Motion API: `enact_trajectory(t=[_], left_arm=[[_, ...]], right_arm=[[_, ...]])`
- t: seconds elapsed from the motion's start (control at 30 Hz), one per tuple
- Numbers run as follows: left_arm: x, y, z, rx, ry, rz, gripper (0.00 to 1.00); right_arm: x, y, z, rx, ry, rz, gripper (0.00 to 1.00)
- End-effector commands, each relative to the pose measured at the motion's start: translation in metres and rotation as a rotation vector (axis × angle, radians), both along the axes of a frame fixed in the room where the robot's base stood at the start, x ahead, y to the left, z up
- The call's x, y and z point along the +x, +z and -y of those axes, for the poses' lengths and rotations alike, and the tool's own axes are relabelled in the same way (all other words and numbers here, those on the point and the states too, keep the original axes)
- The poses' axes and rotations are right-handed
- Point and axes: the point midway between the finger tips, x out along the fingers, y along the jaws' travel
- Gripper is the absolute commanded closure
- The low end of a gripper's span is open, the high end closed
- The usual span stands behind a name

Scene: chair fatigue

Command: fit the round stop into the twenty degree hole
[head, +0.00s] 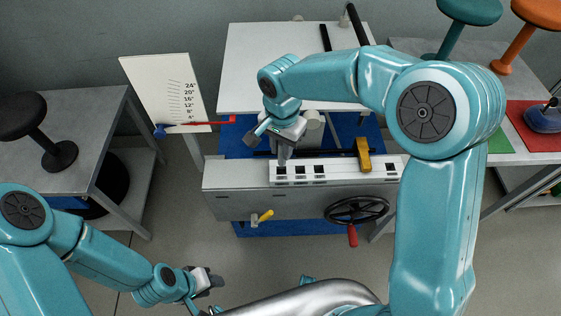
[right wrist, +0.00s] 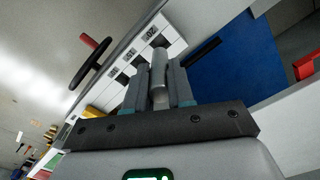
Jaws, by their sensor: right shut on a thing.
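My right gripper (head: 284,155) is shut on the round stop, a grey cylinder (right wrist: 158,78) that shows between the fingers in the right wrist view. The gripper points down at the left end of a white strip (head: 342,164) with black number labels on the bench's front. In the right wrist view the stop's far end is close to the label that seems to read 20 (right wrist: 150,33). The hole itself is hidden, and I cannot tell whether the stop is in it. My left gripper (head: 214,284) hangs low at the front left, away from the bench; its fingers are unclear.
A yellow block (head: 363,154) sits at the strip's right. A handwheel with a red handle (head: 352,236) and a yellow-handled lever (head: 262,217) project from the bench front. Side tables flank the bench.

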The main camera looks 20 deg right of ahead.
Motion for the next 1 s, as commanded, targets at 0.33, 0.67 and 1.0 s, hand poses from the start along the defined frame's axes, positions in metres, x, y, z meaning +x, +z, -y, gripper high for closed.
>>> enact_trajectory(t=[0.33,0.67,1.0], left_arm=[[0.000,-0.002,0.000,0.000,0.000,0.000,0.57],[0.000,-0.003,0.000,0.000,0.000,0.000,0.57],[0.000,-0.006,0.000,0.000,0.000,0.000,0.57]], right_arm=[[0.000,-0.046,-0.002,-0.001,-0.001,-0.002,1.00],[0.001,-0.060,-0.003,0.001,-0.001,0.002,1.00],[0.000,-0.063,-0.003,0.001,-0.001,0.001,0.52]])
